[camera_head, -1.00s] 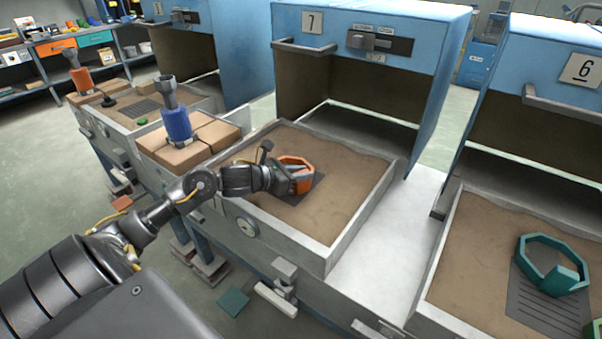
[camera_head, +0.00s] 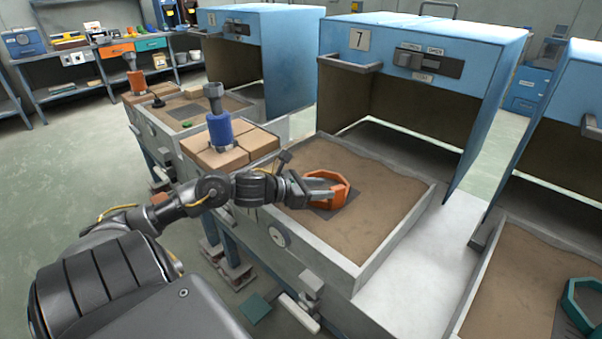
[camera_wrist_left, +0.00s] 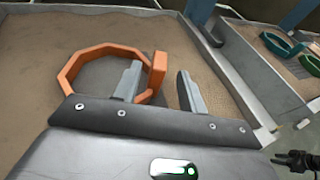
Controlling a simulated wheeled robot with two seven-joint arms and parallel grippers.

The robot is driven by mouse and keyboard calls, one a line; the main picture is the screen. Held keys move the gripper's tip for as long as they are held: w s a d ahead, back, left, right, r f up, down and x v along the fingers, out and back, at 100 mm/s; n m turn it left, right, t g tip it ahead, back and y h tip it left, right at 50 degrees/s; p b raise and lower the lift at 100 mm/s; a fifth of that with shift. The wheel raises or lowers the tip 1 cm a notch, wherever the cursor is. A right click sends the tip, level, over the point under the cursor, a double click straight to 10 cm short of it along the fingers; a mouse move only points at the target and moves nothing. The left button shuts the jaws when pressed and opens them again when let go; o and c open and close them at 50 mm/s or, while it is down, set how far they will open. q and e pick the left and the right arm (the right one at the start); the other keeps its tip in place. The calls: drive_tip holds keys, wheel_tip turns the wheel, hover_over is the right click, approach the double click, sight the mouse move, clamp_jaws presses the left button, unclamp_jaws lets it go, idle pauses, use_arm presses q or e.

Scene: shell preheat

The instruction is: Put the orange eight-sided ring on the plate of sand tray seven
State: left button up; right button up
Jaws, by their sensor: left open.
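The orange eight-sided ring (camera_head: 341,192) lies in sand tray seven (camera_head: 399,228), on or over the dark plate (camera_head: 318,213) set in the sand. The left wrist view shows the ring (camera_wrist_left: 75,69) with its raised block (camera_wrist_left: 158,70). My left gripper (camera_head: 326,191) is open at the ring. In the wrist view its fingers (camera_wrist_left: 157,84) stand on either side of the block, with gaps visible. The gripper hides part of the ring and plate.
The blue hood (camera_head: 420,50) marked 7 stands behind the tray. A blue cylinder (camera_head: 220,130) stands on brown blocks to the left. A green ring (camera_head: 584,305) lies in the tray at the right. Bare sand surrounds the plate.

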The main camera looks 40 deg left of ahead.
use_arm(q)
drive_tip(key=v, duration=0.6)
drive_tip(key=shift+s, duration=0.15)
use_arm(e)
drive_tip(key=shift+s+f, duration=0.15)
use_arm(q)
drive_tip(key=shift+a, duration=0.1)
